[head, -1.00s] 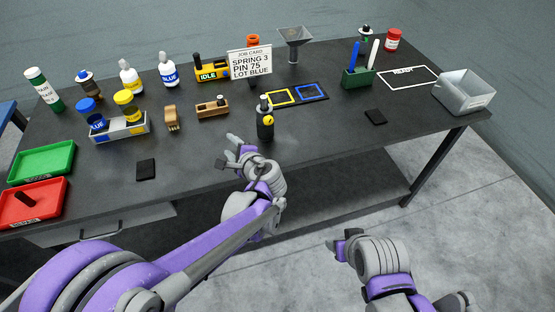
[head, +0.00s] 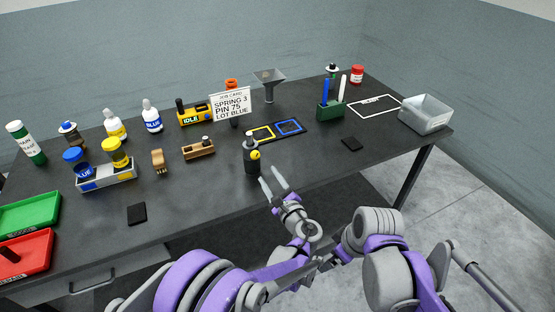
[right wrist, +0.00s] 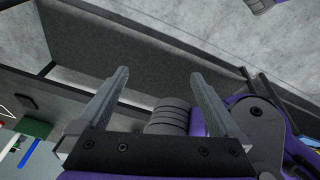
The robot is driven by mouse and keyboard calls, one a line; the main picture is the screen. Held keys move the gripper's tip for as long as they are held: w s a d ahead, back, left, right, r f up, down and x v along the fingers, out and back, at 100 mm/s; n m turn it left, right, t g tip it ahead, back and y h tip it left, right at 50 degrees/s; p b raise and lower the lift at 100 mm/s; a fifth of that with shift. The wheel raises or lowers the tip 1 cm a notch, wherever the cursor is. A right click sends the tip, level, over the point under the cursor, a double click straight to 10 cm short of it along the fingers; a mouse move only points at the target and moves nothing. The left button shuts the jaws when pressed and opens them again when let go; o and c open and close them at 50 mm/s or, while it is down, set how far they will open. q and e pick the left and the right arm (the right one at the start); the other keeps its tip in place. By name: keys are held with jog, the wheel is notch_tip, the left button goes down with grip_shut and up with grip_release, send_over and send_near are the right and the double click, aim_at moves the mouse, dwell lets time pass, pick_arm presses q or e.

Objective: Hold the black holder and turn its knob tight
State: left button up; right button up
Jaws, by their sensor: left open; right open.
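The black holder (head: 251,165) stands upright near the front edge of the dark table, with its yellow knob (head: 255,154) facing right and towards me. My left gripper (head: 271,178) is open and empty. In the head view its fingers are just right of and below the holder, pointing up towards it; I cannot tell how wide the gap is. My right gripper (right wrist: 160,73) is open with nothing between its fingers in the right wrist view. Its fingers cannot be made out in the head view, and the holder is not seen in the right wrist view.
Behind the holder are a wooden block (head: 199,149), yellow and blue frames (head: 289,127) and a job card (head: 231,104). A green pen box (head: 330,111) stands right. Table around the holder's front is clear.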

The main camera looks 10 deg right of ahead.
jog(key=w+d+n+g+y, duration=0.1)
jog(key=w+n, duration=0.4)
jog(key=w, duration=0.2)
jog(key=t+y, duration=0.4)
jog(key=y, duration=0.6)
send_near(252, 160)
notch_tip(252, 160, down, 2)
jog(key=w, duration=0.2)
jog(key=shift+w+a+f+n, duration=0.1)
jog(key=shift+w+f+n, duration=0.05)
jog(key=shift+w+n, duration=0.3)
jog(key=x, duration=1)
jog(key=shift+s, duration=0.1)
grip_shut()
